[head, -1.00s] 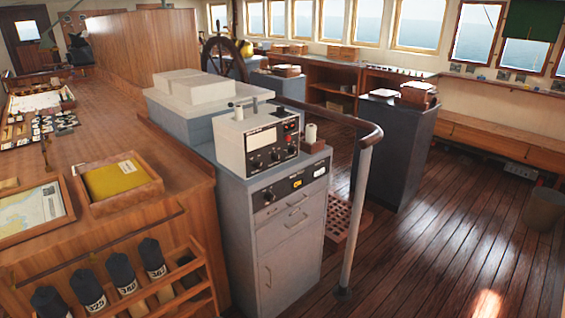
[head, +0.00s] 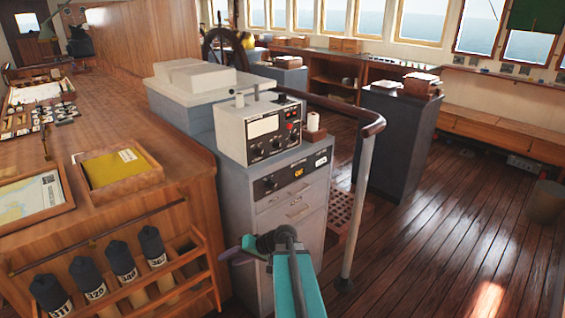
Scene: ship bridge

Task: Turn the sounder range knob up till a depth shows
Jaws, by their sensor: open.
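A cream instrument box (head: 232,134) with a black front stands on the grey cabinet. It has a pale display window (head: 264,126), several dark knobs (head: 277,144) and a red button. I cannot tell which knob is the sounder range, or read a depth. My gripper (head: 238,250), a purple and green end piece at the dark joint, is low in front of the cabinet, apart from the knobs. Its fingers are small and partly hidden.
A wooden counter with a yellow folder tray (head: 147,182) and a rack of dark-capped rolls (head: 120,258) is on the left. A curved handrail (head: 362,190) stands just right of the cabinet. Open plank floor (head: 430,250) lies beyond it.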

